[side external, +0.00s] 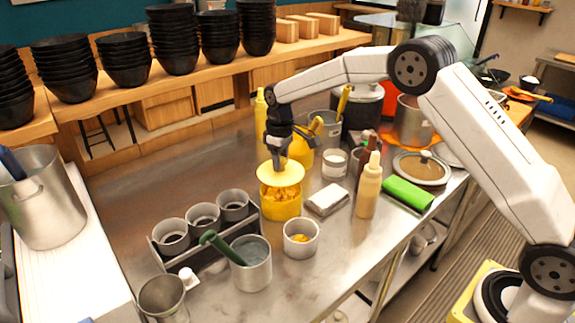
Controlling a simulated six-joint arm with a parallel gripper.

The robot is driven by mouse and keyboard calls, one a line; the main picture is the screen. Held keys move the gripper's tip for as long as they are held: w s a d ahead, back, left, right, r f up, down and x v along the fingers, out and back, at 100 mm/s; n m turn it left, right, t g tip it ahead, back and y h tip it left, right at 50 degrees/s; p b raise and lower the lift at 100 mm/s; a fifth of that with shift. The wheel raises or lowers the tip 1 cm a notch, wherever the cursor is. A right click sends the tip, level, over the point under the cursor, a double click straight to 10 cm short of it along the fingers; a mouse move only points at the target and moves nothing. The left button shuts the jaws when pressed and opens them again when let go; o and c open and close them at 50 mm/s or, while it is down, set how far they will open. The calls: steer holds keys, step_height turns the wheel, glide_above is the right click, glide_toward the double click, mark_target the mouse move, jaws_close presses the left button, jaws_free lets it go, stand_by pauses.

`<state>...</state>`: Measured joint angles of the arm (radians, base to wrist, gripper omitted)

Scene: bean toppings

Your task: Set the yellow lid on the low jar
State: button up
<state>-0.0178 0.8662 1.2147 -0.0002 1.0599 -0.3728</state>
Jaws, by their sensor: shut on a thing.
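The round yellow lid (279,174) is held in my gripper (277,161), which points down and is shut on the lid's top. The low jar (281,208) is yellow and stands on the steel counter just below the lid. Orange-yellow contents show between the lid and the jar's near rim, so the lid is not flush there. The lid hides the jar's far rim. I cannot tell whether lid and jar touch at the back.
A grey rack with several metal cups (203,215) stands left of the jar. A cup with a green handle (251,266) and a small cup (300,239) stand in front. A white block (327,201) and a tan squeeze bottle (369,188) are close on the right. Yellow bottles stand behind.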

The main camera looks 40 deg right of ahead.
mark_target(281, 175)
steer(key=shift+f, duration=0.2)
steer(key=shift+f, duration=1.7)
steer(key=shift+f, duration=0.75)
stand_by(0.4)
steer(key=o, duration=1.2)
steer(key=shift+c, duration=0.2)
steer(key=shift+r, duration=0.1)
steer(key=shift+r, duration=2.9)
